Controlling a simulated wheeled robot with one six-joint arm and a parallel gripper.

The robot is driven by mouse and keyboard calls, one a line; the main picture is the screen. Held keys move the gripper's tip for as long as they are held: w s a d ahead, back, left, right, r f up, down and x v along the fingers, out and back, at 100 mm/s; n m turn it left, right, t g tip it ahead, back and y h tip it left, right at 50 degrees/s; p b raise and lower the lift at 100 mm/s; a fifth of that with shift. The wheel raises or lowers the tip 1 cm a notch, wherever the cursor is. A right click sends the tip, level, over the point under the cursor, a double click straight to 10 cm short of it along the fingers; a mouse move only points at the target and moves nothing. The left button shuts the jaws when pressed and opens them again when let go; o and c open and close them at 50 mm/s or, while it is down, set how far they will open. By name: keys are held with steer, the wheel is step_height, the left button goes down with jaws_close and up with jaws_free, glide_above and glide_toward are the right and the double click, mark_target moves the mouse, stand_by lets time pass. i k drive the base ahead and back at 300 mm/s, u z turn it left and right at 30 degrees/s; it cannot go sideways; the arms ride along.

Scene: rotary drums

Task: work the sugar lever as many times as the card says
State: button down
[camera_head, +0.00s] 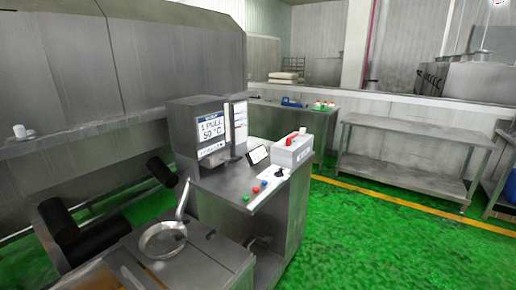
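A card (211,128) on the upright panel of the steel console reads "1 PULL" and "50 °C". A white box (292,152) with a red handle (302,130) stands on the console's far right corner; its small label is too blurred to read. I cannot tell which of these is the sugar lever. My gripper is not in this view.
The console top (225,180) carries red, blue and green buttons and a small tablet (257,155). Black rollers (72,230) and a large steel drum housing (110,70) are at left. A steel table (405,150) stands at back right. Green floor (360,240) is clear at right.

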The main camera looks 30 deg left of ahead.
mark_target(236, 159)
steer(key=u, duration=0.1)
steer(key=i, duration=1.75)
steer(key=u, duration=1.25)
steer(key=i, duration=1)
steer(key=u, duration=1.35)
steer(key=i, duration=0.4)
steer(key=u, duration=0.25)
